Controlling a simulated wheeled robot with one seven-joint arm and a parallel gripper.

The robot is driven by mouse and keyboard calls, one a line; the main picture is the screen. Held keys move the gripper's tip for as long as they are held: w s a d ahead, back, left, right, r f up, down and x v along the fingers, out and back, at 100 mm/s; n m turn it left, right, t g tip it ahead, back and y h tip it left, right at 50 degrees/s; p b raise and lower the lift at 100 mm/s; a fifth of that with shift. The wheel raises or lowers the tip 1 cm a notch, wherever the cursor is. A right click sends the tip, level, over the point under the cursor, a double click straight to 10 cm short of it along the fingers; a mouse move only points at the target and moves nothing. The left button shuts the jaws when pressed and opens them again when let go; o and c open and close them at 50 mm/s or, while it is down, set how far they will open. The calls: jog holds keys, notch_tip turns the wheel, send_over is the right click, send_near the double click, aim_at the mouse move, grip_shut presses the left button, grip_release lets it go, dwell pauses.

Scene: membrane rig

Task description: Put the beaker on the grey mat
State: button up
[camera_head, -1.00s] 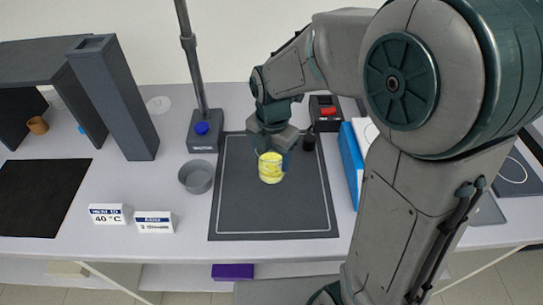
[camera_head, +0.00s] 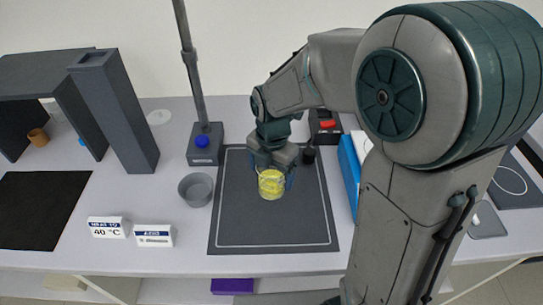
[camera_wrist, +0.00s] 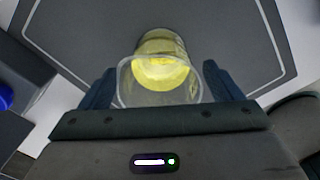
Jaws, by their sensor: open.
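The beaker (camera_head: 271,184) is clear with yellow contents. It stands on the grey mat (camera_head: 240,226), a dark panel with a thin pale outline, in the upper middle part of it. My gripper (camera_head: 272,172) is over the beaker from behind. In the wrist view the beaker (camera_wrist: 161,70) sits between the two fingers of my gripper (camera_wrist: 158,88), which are open with a small gap on each side. The grey mat (camera_wrist: 100,35) fills the ground around it. The beaker's base on the mat is partly hidden in the wrist view.
A small grey bowl (camera_head: 196,189) stands left of the mat. A stand with a blue knob (camera_head: 203,142) is behind it. A blue box (camera_head: 349,170) is right of the mat. Two small signs (camera_head: 108,227) stand at the front left. The mat's front half is clear.

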notch_tip(320, 180, up, 12)
jog(key=s+d+f+m+t, duration=0.1)
jog(key=s+d+m, duration=0.5)
jog(key=m, duration=0.8)
jog(key=s+d+f+m+t, duration=0.1)
jog(key=s+d+m, duration=0.5)
jog(key=m, duration=0.8)
jog(key=shift+s+f+t, duration=0.25)
jog(key=shift+f+t, duration=0.15)
jog(key=shift+f, duration=0.35)
